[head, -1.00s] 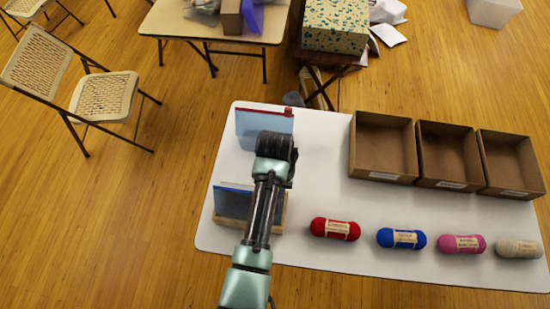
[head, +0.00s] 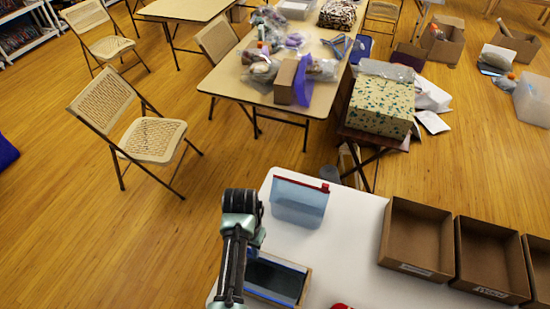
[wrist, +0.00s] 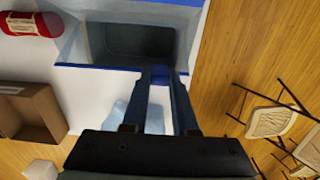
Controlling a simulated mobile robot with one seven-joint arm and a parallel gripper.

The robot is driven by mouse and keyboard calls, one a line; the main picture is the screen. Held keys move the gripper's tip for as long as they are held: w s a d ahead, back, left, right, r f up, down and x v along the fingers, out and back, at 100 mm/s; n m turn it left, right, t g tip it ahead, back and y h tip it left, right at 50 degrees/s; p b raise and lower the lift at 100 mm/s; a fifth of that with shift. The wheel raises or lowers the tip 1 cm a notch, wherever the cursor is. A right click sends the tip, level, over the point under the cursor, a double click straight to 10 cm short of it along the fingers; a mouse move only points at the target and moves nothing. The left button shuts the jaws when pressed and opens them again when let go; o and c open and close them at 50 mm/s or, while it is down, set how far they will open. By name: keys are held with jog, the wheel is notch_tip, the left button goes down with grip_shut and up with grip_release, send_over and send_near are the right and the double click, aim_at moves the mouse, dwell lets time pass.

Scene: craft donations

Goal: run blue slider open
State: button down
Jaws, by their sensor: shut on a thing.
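The blue-edged pouch (head: 276,278) stands in a wooden holder (head: 305,288) at the table's near left. Its mouth gapes, with a dark inside; the mouth also shows in the wrist view (wrist: 130,42), where a blue edge (wrist: 95,68) runs along it. My gripper (wrist: 167,76) is at the right end of that edge in the wrist view, with its fingers close together. It is shut on the blue slider, which the fingers mostly hide. In the head view my arm covers the fingertips.
A second pouch with a red slider (head: 299,202) stands behind on the white table (head: 345,235). Brown open boxes (head: 418,240) stand to the right. Red yarn (wrist: 30,24) lies nearby. A folding chair (head: 152,140) stands on the floor at left.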

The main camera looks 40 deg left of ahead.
jog(key=shift+s+a, duration=0.15)
jog(key=shift+a, duration=0.4)
jog(key=c, duration=0.6)
grip_release()
jog(key=shift+c, duration=0.2)
jog(key=shift+r, duration=0.1)
notch_tip(320, 180, up, 13)
